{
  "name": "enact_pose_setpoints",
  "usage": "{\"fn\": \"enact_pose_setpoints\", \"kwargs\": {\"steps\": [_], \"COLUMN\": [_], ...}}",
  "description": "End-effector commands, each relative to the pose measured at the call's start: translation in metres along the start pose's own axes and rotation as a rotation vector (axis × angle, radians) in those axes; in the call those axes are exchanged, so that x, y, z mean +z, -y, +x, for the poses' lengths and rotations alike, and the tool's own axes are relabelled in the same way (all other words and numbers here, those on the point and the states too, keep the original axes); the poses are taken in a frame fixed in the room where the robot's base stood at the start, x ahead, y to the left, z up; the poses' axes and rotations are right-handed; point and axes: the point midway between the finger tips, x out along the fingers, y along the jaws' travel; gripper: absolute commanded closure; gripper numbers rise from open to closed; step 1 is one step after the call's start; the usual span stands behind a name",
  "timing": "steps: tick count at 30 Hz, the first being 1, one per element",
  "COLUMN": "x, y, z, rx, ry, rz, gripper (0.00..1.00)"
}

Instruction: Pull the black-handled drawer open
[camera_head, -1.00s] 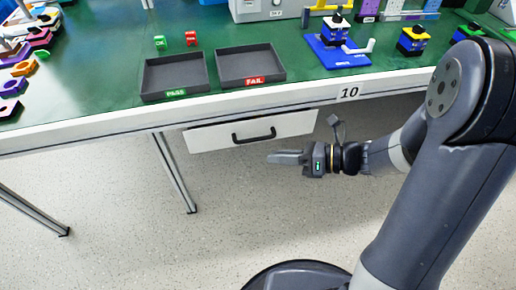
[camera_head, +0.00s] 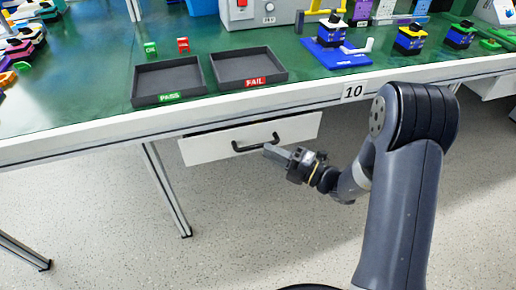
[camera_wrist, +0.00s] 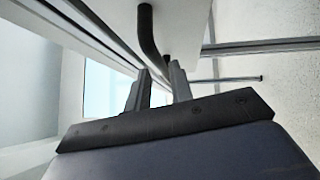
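The white drawer (camera_head: 215,146) hangs under the bench's front edge and looks closed. Its black bar handle (camera_head: 243,147) is on the front panel. My gripper (camera_head: 268,149) is at the right end of the handle, coming from the right and front. In the wrist view the handle (camera_wrist: 147,32) runs down from the white drawer front (camera_wrist: 100,14) toward my two fingers (camera_wrist: 160,72). The fingers are apart, with a gap between them. The handle's lower end is close to the fingertips. I cannot tell whether it touches them or lies between them.
The green bench top (camera_head: 100,60) above holds a PASS tray (camera_head: 170,98), a FAIL tray (camera_head: 265,83) and a blue switch fixture (camera_head: 335,55). A metal table leg (camera_head: 167,190) stands left of the drawer. The floor in front is clear.

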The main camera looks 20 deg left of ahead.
Motion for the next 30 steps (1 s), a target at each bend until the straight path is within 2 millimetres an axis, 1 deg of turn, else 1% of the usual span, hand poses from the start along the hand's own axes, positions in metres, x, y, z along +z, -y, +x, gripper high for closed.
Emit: {"fn": "enact_pose_setpoints", "kwargs": {"steps": [1,3,6,9,13,20,28,30], "x": [-0.001,-0.001,-0.001,-0.001,0.0,0.0,0.0,0.0], "y": [0.002,0.001,0.001,0.001,0.0,0.0,0.0,0.0], "z": [0.01,0.021,0.034,0.042,0.047,0.047,0.047,0.047], "rx": [0.001,0.002,0.0,0.0,0.0,-0.001,-0.001,-0.001], "ry": [-0.004,-0.003,-0.002,-0.002,0.001,0.001,0.0,0.0], "rz": [-0.003,-0.003,-0.002,-0.002,-0.002,-0.001,-0.001,-0.001], "gripper": [0.78,0.78,0.78,0.78,0.78,0.78,1.0,1.0]}}
